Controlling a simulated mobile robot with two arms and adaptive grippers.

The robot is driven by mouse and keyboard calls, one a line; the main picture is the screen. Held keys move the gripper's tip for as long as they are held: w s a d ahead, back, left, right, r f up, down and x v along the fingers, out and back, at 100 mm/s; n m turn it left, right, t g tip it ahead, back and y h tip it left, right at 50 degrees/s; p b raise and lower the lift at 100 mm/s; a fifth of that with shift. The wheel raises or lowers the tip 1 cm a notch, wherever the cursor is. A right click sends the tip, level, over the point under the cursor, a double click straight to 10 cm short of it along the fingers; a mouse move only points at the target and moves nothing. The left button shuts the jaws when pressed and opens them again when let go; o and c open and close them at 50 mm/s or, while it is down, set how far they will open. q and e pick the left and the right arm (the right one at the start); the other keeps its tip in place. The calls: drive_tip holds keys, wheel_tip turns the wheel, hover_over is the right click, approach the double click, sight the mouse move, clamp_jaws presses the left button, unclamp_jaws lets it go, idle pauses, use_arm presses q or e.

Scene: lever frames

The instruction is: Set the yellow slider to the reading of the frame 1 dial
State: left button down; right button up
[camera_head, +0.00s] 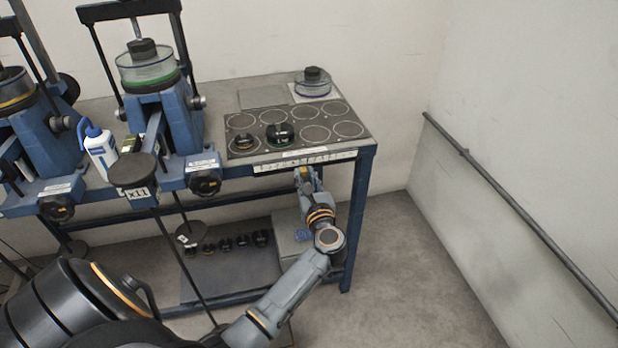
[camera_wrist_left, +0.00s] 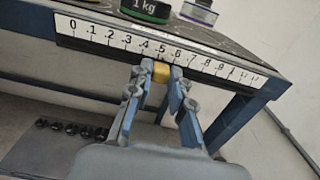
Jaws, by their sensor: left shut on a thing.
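The yellow slider (camera_wrist_left: 160,71) sits on the front edge of the bench, below the printed scale (camera_wrist_left: 140,43). It is between the fingertips of my left gripper (camera_wrist_left: 161,76), which is shut on it. In the left wrist view the slider lies about under the .5 mark; the slanted view leaves the exact reading unclear. The scale strip (camera_head: 305,160) also shows in the head view, with my left gripper (camera_head: 304,176) just below it; the slider is not clear there. I cannot make out a readable dial or tell which frame is frame 1. My right gripper is not in view.
A blue lever frame (camera_head: 172,125) stands left of the plate (camera_head: 300,132) with ringed spots. Black weights (camera_head: 280,133) and a purple-rimmed container (camera_head: 313,85) are on the bench. A white bottle (camera_head: 98,148) stands left. More weights lie on a low mat (camera_head: 228,270). Floor at right is clear.

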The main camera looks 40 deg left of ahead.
use_arm(q)
drive_tip(key=shift+s+a, duration=0.3)
drive_tip(key=shift+s, duration=0.1)
drive_tip(key=c, duration=1.3)
unclamp_jaws()
drive_tip(key=shift+c, duration=0.2)
drive_tip(key=shift+o, duration=0.7)
drive_tip(key=shift+w, duration=0.1)
drive_tip(key=shift+d, duration=0.15)
drive_tip(key=v, duration=1.2)
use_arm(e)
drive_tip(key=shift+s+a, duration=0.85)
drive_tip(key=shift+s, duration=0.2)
use_arm(q)
drive_tip(key=shift+w, duration=0.1)
